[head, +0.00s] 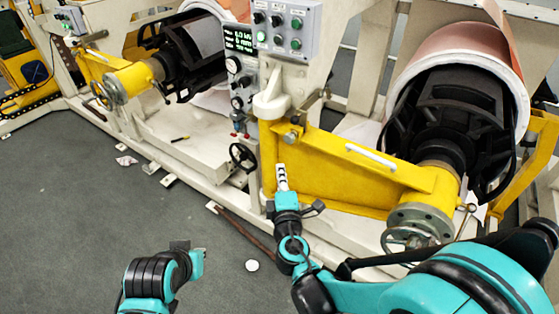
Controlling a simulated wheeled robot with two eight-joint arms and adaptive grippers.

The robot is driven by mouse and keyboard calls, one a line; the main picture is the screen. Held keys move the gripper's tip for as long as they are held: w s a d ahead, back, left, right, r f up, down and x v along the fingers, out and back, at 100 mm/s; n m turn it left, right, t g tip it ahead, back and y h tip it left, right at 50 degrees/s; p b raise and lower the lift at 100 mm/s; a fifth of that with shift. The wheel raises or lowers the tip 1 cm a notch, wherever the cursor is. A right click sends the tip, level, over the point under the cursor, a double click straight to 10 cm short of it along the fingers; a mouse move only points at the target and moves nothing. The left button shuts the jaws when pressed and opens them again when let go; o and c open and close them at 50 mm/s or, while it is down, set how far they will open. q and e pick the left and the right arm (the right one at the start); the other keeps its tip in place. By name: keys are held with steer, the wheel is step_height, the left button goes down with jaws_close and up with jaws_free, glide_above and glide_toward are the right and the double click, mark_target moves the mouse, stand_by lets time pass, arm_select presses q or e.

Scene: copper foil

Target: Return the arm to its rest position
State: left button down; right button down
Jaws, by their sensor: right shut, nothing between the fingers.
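My right arm comes in from the lower right. Its gripper (281,177) is at the centre, pointing up the picture in front of the left end of the yellow swing arm (325,165). It is shut and holds nothing. I cannot tell whether its fingertips touch the yellow metal. Part of my left arm (150,279) shows at the bottom left, bent, over the floor. Its gripper cannot be made out in the view.
The machine holds copper foil rolls (455,50) on black cores. A control box (288,28) with green buttons sits above. Handwheels (243,157) and (410,240) stick out nearby. A white round piece (252,265) lies on the floor. The grey floor at left is mostly clear.

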steer(key=shift+s, duration=0.5)
steer(key=shift+d, duration=0.1)
steer(key=s+d+f+m+g+h, duration=0.1)
steer(key=s+d+m+g+h, duration=0.15)
steer(key=d+m, duration=0.35)
steer(key=s+d+f+m+g+h, duration=0.1)
steer(key=s+d+m+g+h, duration=0.2)
steer(key=d, duration=0.6)
steer(key=s+f+m+g+y, duration=0.2)
steer(key=s+m, duration=0.2)
steer(key=s, duration=0.2)
steer(key=s+f+m+g+y, duration=0.2)
steer(key=s+m+g, duration=0.1)
steer(key=s+m, duration=0.2)
steer(key=shift+s+a, duration=0.2)
steer(key=shift+s, duration=1.05)
steer(key=shift+d+f+y, duration=0.1)
steer(key=shift+y, duration=0.15)
